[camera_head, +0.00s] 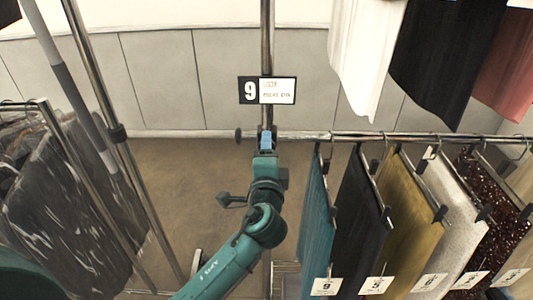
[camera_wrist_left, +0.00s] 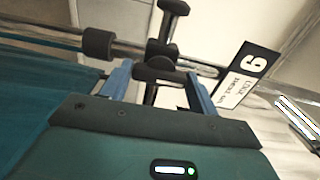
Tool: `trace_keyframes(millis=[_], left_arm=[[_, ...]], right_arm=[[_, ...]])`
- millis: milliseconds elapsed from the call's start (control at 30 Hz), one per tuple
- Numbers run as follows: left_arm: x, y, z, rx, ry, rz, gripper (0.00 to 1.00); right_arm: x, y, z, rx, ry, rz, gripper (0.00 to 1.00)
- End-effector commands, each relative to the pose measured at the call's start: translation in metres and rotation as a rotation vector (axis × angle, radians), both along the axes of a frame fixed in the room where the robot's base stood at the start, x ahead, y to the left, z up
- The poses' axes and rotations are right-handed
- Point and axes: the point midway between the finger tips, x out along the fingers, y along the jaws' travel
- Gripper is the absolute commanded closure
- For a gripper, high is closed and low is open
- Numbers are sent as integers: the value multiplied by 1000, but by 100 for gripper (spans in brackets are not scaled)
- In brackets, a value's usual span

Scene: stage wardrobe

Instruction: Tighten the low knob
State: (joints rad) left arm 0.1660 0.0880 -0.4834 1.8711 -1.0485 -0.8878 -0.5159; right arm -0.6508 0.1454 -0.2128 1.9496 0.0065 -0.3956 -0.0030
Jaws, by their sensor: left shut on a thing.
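The chrome post (camera_head: 267,50) stands upright in the middle of the head view, with a number 9 sign (camera_head: 267,91) on it. My left gripper (camera_head: 266,143) is at the post just below the sign. In the left wrist view, its two blue fingers (camera_wrist_left: 158,90) are on either side of a black low knob (camera_wrist_left: 158,72) at the clamp. A second black knob (camera_wrist_left: 172,8) sticks out to one side; it also shows left of the post in the head view (camera_head: 239,135). The gripped knob is hidden behind my gripper in the head view. My right gripper is out of view.
A garment rail (camera_head: 430,138) on the right carries several tagged fabrics, close to my left arm. Dark patterned garments (camera_head: 65,200) hang at the left beside slanted chrome poles (camera_head: 95,90). White, black and pink cloths hang at the upper right. Floor shows left of the post.

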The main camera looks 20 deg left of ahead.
Motion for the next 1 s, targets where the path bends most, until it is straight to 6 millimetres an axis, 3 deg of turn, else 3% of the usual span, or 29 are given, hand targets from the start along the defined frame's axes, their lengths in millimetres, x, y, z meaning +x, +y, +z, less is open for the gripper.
trace_keyframes(millis=[567,600,833,1000], left_arm=[[0,0,2,32,4,-2,63],[0,0,2,32,4,-2,38],[0,0,1,31,6,-1,19],[0,0,1,29,7,-1,18]], right_arm=[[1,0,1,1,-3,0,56],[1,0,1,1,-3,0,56],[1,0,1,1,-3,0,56],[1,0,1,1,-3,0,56]])
